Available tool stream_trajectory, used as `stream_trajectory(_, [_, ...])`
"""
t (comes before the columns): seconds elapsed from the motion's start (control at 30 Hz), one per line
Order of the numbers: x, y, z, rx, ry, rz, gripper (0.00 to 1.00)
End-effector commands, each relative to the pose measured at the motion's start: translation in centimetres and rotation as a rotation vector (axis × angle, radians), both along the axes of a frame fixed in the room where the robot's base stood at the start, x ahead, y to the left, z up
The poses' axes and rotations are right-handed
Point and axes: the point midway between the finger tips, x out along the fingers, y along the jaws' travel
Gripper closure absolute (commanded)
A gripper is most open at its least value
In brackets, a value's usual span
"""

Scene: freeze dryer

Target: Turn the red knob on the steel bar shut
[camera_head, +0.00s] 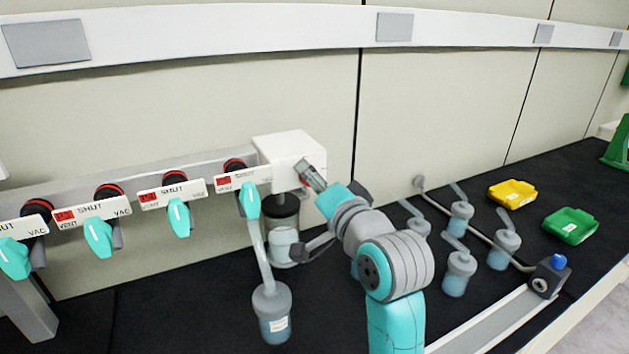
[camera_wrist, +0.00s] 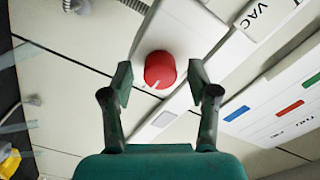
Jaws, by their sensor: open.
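The red knob (camera_wrist: 160,68) is on a white face in the wrist view. A pale pointer mark on it points toward the lower left of that picture. My gripper (camera_wrist: 161,82) is open, with one finger on each side of the knob and a visible gap to each. In the head view my gripper (camera_head: 312,176) is at the front of the white box (camera_head: 284,146) at the right end of the steel bar (camera_head: 130,178). It largely hides the knob there.
Several teal-handled valves, one a handle (camera_head: 178,217), with SHUT/VENT/VAC labels line the bar. A flask (camera_head: 272,312) hangs at the right end. Several flasks (camera_head: 459,273), a yellow bin (camera_head: 512,194) and a green bin (camera_head: 570,226) stand on the black bench to the right.

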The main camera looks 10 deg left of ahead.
Motion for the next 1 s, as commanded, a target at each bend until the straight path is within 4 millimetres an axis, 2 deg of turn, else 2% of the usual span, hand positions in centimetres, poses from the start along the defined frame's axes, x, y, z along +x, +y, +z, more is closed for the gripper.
stream_trajectory(0.17, [0.00, 0.01, -0.01, 0.000, 0.000, 0.000, 0.40])
stream_trajectory(0.27, [-0.02, 0.01, -0.01, 0.000, 0.000, 0.000, 0.63])
stream_trajectory(0.4, [-0.01, 0.00, -0.02, 0.000, 0.000, 0.000, 0.98])
stream_trajectory(0.43, [-0.01, 0.00, -0.02, 0.000, 0.000, 0.000, 1.00])
stream_trajectory(0.77, [-0.02, 0.01, -0.03, -0.032, -0.021, 0.001, 1.00])
stream_trajectory(1.0, [-0.01, 0.00, -0.04, -0.147, -0.097, 0.000, 1.00])
